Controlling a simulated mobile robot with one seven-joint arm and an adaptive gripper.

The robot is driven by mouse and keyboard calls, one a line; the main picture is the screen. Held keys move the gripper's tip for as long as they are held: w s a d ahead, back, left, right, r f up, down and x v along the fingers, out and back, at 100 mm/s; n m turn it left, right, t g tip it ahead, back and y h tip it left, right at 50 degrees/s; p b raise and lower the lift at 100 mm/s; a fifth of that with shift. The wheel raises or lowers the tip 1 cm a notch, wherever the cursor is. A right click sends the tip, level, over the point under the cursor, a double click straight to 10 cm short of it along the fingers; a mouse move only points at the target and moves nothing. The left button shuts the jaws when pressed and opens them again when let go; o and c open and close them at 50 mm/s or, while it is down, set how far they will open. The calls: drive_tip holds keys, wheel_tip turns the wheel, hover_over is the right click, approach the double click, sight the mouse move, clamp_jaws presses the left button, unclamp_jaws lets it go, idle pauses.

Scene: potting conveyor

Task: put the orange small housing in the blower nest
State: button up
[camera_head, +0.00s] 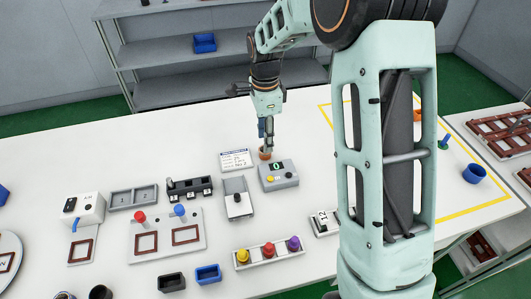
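My gripper (266,147) points down at the middle of the table. Its fingertips are at a small orange thing (264,155), which looks like the small housing. It sits behind a grey box with a green display (279,174) that hides its lower part. The fingers are too small to tell whether they grip it or are only around it. A white unit (83,207) with a blue nozzle stands at the left, with a brown square frame (82,251) in front of it. This may be the blower and its nest; I see no readable label on it.
A sign (235,159) stands left of my gripper. A grey slide fixture (238,198), a black rack (189,188) and a plate with two brown frames (166,237) lie towards the left. A yellow-taped area at right holds a blue cup (474,173) and another orange thing (418,115).

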wheel_tip(320, 180, down, 5)
drive_tip(key=shift+w+f, duration=0.1)
drive_tip(key=shift+w, duration=0.05)
drive_tip(key=shift+c, duration=0.7)
drive_tip(key=c, duration=0.5)
drive_tip(key=shift+c, duration=0.2)
